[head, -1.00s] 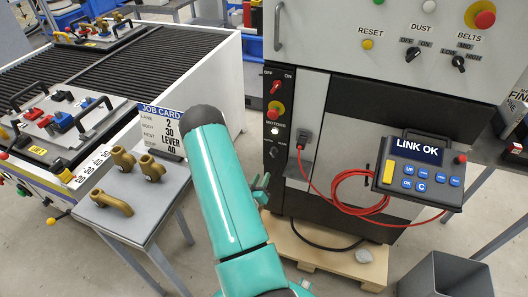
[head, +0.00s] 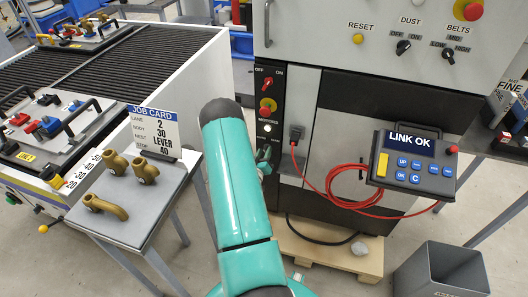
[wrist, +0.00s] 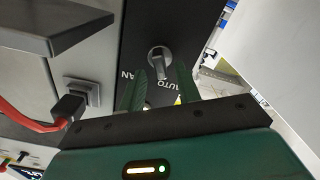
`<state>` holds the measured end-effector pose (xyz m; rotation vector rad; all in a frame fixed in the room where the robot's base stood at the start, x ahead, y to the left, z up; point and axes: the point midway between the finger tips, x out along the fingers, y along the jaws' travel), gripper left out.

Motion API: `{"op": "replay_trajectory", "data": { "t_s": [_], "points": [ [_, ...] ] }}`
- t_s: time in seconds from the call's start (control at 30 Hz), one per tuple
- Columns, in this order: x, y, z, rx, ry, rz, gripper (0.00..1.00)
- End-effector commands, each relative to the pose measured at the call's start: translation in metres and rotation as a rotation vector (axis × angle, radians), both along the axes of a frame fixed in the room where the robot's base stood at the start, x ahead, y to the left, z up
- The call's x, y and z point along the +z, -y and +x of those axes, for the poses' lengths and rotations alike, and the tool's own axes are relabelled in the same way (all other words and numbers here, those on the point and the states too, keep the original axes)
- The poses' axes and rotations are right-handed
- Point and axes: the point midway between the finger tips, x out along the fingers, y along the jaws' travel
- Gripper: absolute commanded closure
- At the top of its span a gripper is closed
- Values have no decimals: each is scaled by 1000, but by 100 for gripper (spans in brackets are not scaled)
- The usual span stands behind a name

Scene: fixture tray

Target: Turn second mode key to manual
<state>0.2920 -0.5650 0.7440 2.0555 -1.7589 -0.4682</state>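The mode key (wrist: 160,61) is a silver key in a round lock on the dark panel, seen in the wrist view. In the head view my gripper (head: 265,157) is at the dark control strip below the MOTORS light and covers the key there.
A cable plug (wrist: 72,104) with a red cable is left of the key in the wrist view. In the head view the pendant (head: 415,160) reads LINK OK. A side table (head: 135,215) with brass parts and a job card (head: 155,128) stands left of my arm.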

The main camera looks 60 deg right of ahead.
Motion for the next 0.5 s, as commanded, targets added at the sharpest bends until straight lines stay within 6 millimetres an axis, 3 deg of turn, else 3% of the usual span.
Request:
{"op": "replay_trajectory", "data": {
  "t_s": [0.13, 0.4, 0.43, 0.5],
  "points": [
    [0, 12, 3, 0, 0, 0, 67],
    [0, 13, 4, 0, -1, 1, 67],
    [0, 13, 4, 1, -1, 0, 69],
    [0, 13, 4, 1, -1, 0, 83]
  ]
}}
